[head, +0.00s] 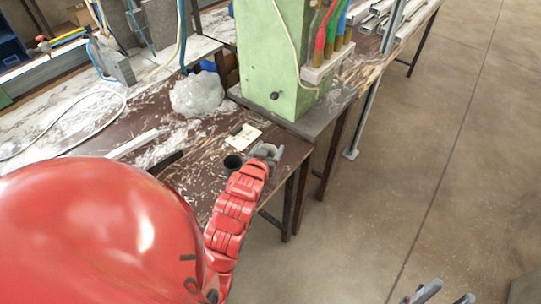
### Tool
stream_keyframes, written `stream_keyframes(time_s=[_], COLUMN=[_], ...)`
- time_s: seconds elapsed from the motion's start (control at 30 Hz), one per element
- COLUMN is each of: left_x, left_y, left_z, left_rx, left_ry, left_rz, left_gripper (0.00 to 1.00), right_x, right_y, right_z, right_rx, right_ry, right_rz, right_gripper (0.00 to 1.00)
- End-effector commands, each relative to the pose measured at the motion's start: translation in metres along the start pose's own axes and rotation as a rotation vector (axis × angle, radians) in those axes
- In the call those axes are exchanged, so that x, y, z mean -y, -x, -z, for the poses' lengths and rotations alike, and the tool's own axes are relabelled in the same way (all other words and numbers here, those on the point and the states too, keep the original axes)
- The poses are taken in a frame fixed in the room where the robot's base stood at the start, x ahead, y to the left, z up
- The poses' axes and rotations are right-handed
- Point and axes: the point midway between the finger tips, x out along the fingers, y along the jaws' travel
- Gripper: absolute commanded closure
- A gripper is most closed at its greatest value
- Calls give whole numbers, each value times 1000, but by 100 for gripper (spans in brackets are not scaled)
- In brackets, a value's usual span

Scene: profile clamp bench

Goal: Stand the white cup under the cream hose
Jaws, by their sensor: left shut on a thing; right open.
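The cream hose (290,42) hangs down the front of the green machine (268,75), beside red, green and blue hoses. I cannot make out a white cup. My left gripper (267,152), at the end of a red arm, is over the near right corner of the brown bench. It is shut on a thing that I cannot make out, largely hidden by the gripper. A small dark cup-like thing (233,162) is just left of it. My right gripper (441,292) is open at the bottom right edge, over the floor, partly out of frame.
A crumpled clear plastic bag (198,93) lies on the bench (190,165), left of the machine. A pale card (243,136) lies between machine and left gripper. A grey post (368,105) stands right of the machine. The floor (450,150) at right is clear.

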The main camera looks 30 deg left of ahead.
Motion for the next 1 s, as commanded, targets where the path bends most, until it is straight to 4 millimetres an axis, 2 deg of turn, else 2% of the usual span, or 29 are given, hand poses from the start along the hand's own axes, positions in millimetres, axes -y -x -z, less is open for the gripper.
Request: stream_keyframes(time_s=[0.03, 0.1, 0.4, 0.6, 0.7, 1.0], left_x=[3, 6, 10, 10, 10, 10], left_y=[-9, -21, -42, -51, -54, -56], left_z=[9, 12, 16, -10, -17, -21], left_rx=[3, 7, 6, 12, 8, 5], left_ry=[-1, 0, -1, -1, -1, 0], left_rz=[1, 1, 0, 0, -1, -1], left_gripper=[96, 96, 96, 96, 96, 96], right_x=[0, -1, -1, -2, -2, -2], right_y=[-10, -13, -19, -34, -35, -31], right_z=[2, 3, 4, 6, 6, 6], right_rx=[-3, -4, -3, -3, -3, -3], right_ry=[0, 0, 0, 0, 0, 0], right_rz=[0, 0, 0, 0, 0, 0], right_gripper=[50, 50, 50, 50, 50, 50])
